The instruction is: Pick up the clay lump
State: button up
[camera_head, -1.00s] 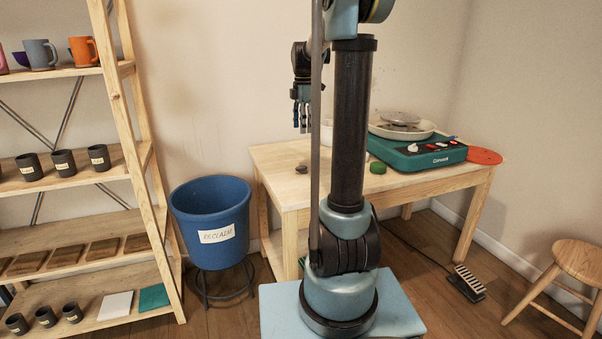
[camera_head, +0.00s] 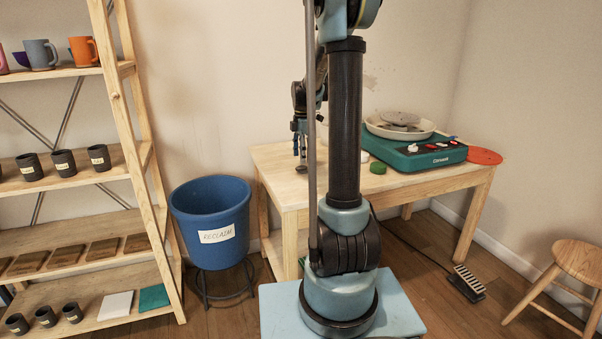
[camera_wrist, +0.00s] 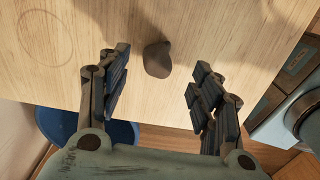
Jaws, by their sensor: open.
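The clay lump (camera_wrist: 157,60) is a small, dark grey-brown, rounded piece on the light wooden table. In the wrist view it lies between and a little beyond my two open fingers, apart from both. My gripper (camera_wrist: 155,92) is open and empty, with one finger to each side of the lump's line. In the head view the lump (camera_head: 301,169) is a small dark spot at the table's left part, just below my gripper (camera_head: 301,157). My arm's column hides part of the table there.
A blue reclaim bucket (camera_head: 212,220) stands left of the table. A shelf (camera_head: 75,185) with cups is further left.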

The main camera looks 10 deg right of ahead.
aim_at(301, 166)
jog(key=shift+w+a+f, duration=0.1)
jog(key=shift+f, duration=1.2)
jog(key=shift+w+a+f, duration=0.1)
jog(key=shift+f, duration=1.2)
jog(key=c, duration=1.1)
